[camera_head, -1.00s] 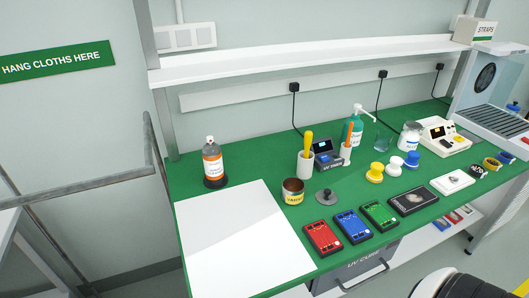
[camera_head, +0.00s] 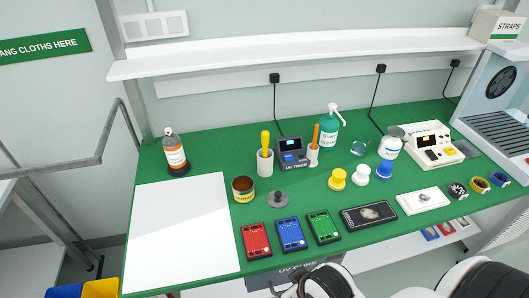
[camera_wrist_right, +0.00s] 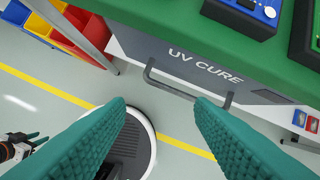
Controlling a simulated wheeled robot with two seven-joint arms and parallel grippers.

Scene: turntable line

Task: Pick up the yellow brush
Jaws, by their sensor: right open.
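A yellow-handled tool (camera_head: 265,140) stands upright in a light cup (camera_head: 265,163) on the green bench in the head view. Its lower end is hidden in the cup. A yellow knob-shaped piece (camera_head: 337,179) stands to the right, beside a white one (camera_head: 360,175) and a blue one (camera_head: 384,169). I cannot tell from shape alone which yellow thing is the brush. My right gripper (camera_wrist_right: 160,108) is open and empty in the right wrist view, in front of the bench edge and away from both yellow things. My left gripper is not in view.
An orange-handled tool (camera_head: 316,135) in another cup, the UV timer (camera_head: 291,152), a brown tin (camera_head: 243,189) and a pump bottle (camera_head: 330,127) stand nearby. Red, blue and green boxes line the front. A shelf (camera_head: 290,52) overhangs the back. A drawer handle (camera_wrist_right: 185,90) projects below.

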